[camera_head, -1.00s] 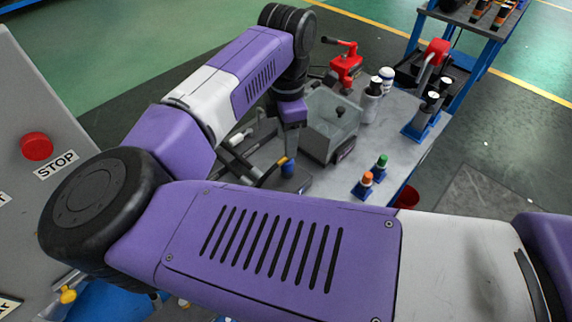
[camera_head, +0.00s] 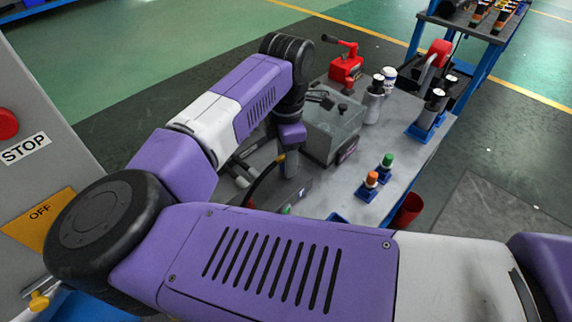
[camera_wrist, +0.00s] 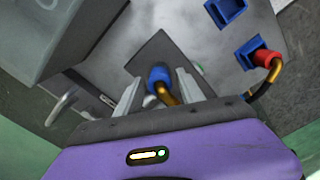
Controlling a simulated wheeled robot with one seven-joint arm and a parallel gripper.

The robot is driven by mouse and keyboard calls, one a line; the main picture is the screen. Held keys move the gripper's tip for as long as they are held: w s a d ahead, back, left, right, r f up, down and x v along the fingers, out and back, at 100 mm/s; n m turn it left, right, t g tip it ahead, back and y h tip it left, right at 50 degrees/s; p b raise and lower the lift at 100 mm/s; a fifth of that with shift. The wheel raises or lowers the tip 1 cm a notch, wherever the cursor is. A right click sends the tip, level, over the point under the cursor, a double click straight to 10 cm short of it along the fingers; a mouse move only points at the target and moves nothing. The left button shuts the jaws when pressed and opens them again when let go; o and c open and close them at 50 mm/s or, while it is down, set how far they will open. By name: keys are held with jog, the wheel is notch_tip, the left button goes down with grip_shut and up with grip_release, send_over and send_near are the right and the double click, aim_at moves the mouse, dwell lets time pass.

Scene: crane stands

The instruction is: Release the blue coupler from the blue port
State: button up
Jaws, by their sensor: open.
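The blue coupler (camera_wrist: 157,75) shows in the wrist view as a round blue cap with a brass-coloured bent hose end. It sits between the two fingers of my gripper (camera_wrist: 156,84), which are apart, with a finger on each side. I cannot tell whether either finger touches it. A dark flat plate (camera_wrist: 158,52) lies behind the coupler. The blue port itself cannot be made out clearly behind the cap. In the head view my gripper (camera_head: 291,166) points down over the bench's near left part, and the coupler is mostly hidden there.
A red coupler (camera_wrist: 264,58) with a hose sits at a blue holder, beside an empty blue holder (camera_wrist: 226,10). A grey box (camera_head: 333,132) stands close right of my gripper. Orange-capped (camera_head: 371,179) and green-capped (camera_head: 387,161) pieces stand farther right on the bench.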

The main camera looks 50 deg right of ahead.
grip_shut()
jog(key=shift+r, duration=0.25)
jog(key=shift+r+p, duration=0.85)
jog(key=shift+r, duration=1.4)
